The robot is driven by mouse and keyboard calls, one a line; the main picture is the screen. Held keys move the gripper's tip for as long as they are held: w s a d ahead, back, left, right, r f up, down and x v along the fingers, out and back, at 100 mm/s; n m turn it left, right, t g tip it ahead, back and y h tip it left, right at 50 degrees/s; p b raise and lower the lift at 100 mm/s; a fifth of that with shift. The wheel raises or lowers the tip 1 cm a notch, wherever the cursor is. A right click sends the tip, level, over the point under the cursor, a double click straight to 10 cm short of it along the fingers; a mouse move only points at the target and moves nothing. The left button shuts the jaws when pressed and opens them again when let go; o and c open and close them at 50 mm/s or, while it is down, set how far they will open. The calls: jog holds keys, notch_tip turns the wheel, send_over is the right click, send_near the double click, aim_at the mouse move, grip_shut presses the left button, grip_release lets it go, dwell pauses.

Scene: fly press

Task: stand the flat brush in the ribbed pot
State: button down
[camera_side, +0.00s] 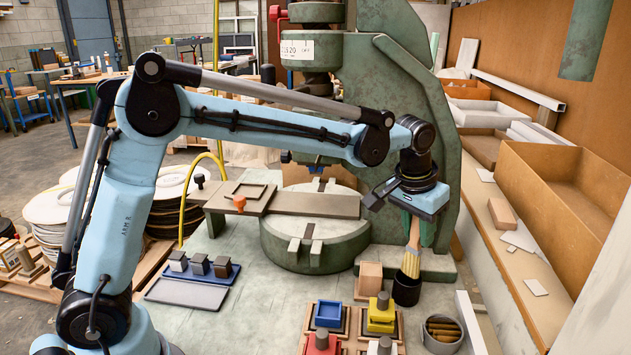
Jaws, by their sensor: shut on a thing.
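The flat brush (411,262) hangs nearly upright below my gripper, with its pale handle up and its yellowish bristles down. My gripper (414,214) is shut on the handle; its fingers are partly hidden. A small dark pot (406,291), which looks like the ribbed pot, stands on the bench directly below the brush. The bristle ends meet the pot's mouth in the picture. I cannot tell how far they are inside it, and the ribs are too small to make out.
A wooden block (369,279) stands just left of the dark pot. A round tin (442,333) with several brown pieces is in front. Coloured blocks in trays (329,314) lie front left. The green press (400,85) rises behind, and a white bar (470,325) lies right.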

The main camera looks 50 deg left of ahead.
aim_at(415, 246)
jog(key=shift+f, duration=1.8)
jog(key=c, duration=0.8)
grip_release()
jog(key=v, duration=1.2)
jog(key=shift+r, duration=0.1)
jog(key=shift+s, duration=0.1)
